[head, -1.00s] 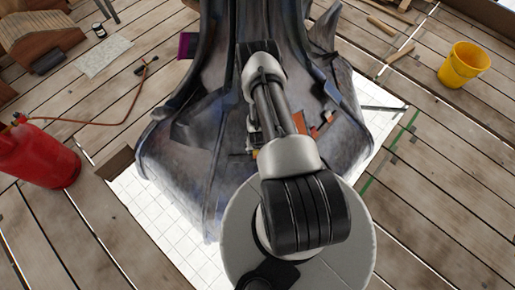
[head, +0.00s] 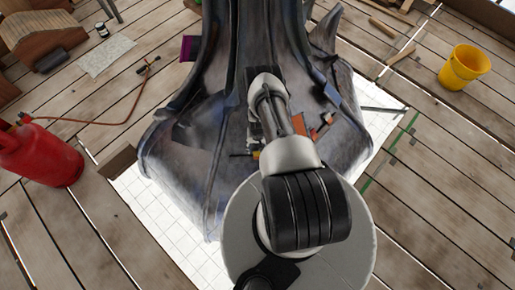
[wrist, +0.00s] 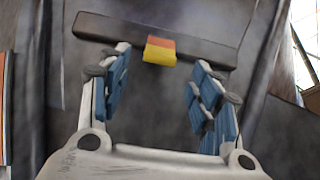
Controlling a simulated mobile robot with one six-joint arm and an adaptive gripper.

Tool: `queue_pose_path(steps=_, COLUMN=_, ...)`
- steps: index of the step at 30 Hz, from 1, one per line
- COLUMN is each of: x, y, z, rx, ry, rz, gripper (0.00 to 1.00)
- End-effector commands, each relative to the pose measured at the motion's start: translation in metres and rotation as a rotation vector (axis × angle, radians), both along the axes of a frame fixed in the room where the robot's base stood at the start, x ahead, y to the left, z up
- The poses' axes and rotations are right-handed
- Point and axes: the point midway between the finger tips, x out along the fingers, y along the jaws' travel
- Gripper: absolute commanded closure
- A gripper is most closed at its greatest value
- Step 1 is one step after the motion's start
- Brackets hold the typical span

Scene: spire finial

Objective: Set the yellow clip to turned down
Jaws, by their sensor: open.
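The yellow clip (wrist: 158,54) shows in the wrist view as a small block with an orange-red upper face and a yellow lower face. It sits at the middle of a dark bar (wrist: 105,28) on a grey, weathered surface. My gripper (wrist: 160,80) is open, with one blue-padded finger on each side and nothing between them. The clip lies just beyond the fingertips, roughly centred, with no visible contact. In the head view my arm hides the gripper, and I cannot clearly pick out the clip.
The large dark metal spire base (head: 185,150) fills the middle, standing on a white tiled sheet (head: 165,215). A red gas cylinder (head: 40,155) with a hose is at left. A yellow bucket (head: 464,67) is at right. Plank floor at lower right is clear.

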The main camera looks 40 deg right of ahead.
Motion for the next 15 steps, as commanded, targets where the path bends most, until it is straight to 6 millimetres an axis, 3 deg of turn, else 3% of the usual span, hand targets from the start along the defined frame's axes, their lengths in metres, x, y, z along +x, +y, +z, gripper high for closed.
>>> queue_pose_path(steps=1, x=-0.001, y=0.000, z=-0.016, rx=0.000, ry=0.000, rz=0.000, gripper=0.43)
queue_pose_path(steps=6, x=-0.001, y=0.000, z=-0.046, rx=0.000, ry=0.000, rz=0.000, gripper=0.43)
queue_pose_path(steps=15, x=0.000, y=0.000, z=-0.068, rx=-0.001, ry=-0.001, rz=0.000, gripper=0.43)
